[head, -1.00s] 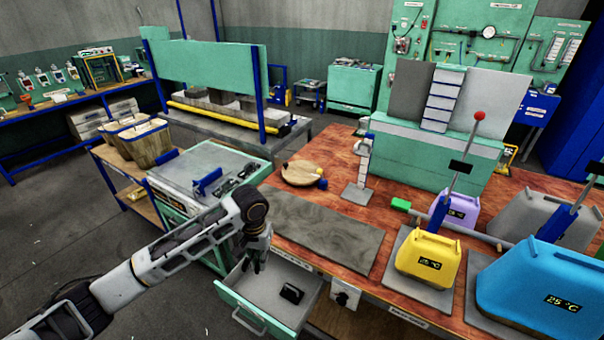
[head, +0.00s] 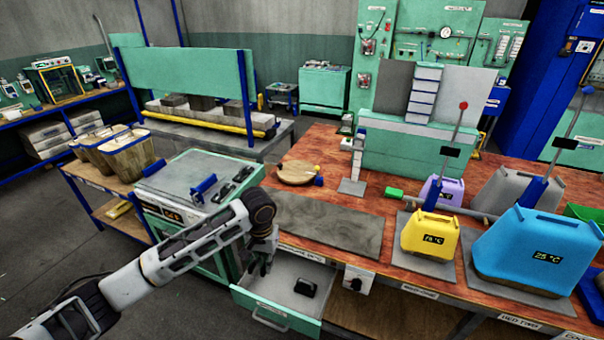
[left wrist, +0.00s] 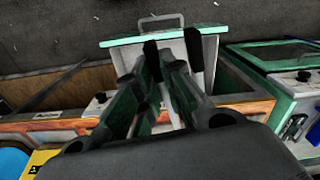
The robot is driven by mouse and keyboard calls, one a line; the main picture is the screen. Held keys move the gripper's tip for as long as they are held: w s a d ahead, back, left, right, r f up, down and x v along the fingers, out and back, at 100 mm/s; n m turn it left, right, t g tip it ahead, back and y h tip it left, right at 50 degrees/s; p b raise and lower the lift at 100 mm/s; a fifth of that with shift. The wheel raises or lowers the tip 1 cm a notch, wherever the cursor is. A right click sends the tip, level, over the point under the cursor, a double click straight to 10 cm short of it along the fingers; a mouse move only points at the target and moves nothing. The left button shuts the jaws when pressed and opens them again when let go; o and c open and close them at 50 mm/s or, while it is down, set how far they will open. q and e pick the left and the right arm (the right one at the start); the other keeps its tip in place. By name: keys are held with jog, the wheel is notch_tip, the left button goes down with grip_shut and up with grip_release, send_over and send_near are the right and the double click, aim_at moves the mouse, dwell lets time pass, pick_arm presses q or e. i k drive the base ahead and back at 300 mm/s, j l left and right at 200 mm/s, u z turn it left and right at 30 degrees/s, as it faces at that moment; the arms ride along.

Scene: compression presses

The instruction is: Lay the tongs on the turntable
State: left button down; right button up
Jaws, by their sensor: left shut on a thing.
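My left gripper (head: 262,264) is over the left part of the open drawer (head: 275,317). It is shut on what seem to be the tongs (left wrist: 195,50), whose dark narrow tips point toward the drawer front in the left wrist view; the drawer front (left wrist: 118,41) also shows there. The fingers hide much of the tongs, and their shape is unclear in the head view. The turntable (head: 293,172), a round wooden disc, lies on the red-brown bench, beyond the grey slab and apart from the gripper. My right gripper is not in view.
A black object (head: 305,287) lies in the drawer. A flat grey slab (head: 325,222) lies between drawer and turntable. A small stand (head: 354,165) is right of the turntable. Yellow (head: 428,237) and blue (head: 535,255) presses stand farther right. A green-fronted cabinet (head: 172,187) stands left.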

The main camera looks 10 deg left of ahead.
aim_at(297, 177)
jog(key=k+j+z, duration=0.2)
jog(key=j, duration=0.25)
jog(key=j+z, duration=0.2)
jog(key=j, duration=0.2)
jog(key=k+j+z, duration=0.15)
jog(key=j, duration=0.25)
jog(key=j+z, duration=0.15)
jog(key=j, duration=0.25)
jog(key=j+z, duration=0.15)
jog(key=j, duration=0.25)
jog(key=k+j+z, duration=0.2)
jog(key=j, duration=0.25)
jog(key=j+z, duration=0.15)
jog(key=j, duration=0.25)
jog(key=k+j+z, duration=0.2)
jog(key=j, duration=0.2)
jog(key=i+j+z, duration=0.2)
jog(key=j, duration=0.2)
jog(key=j+z, duration=0.2)
jog(key=j, duration=0.15)
jog(key=i+j+z, duration=0.2)
jog(key=j, duration=0.25)
jog(key=i+j+z, duration=0.2)
jog(key=j, duration=0.2)
jog(key=j+z, duration=0.2)
jog(key=j, duration=0.3)
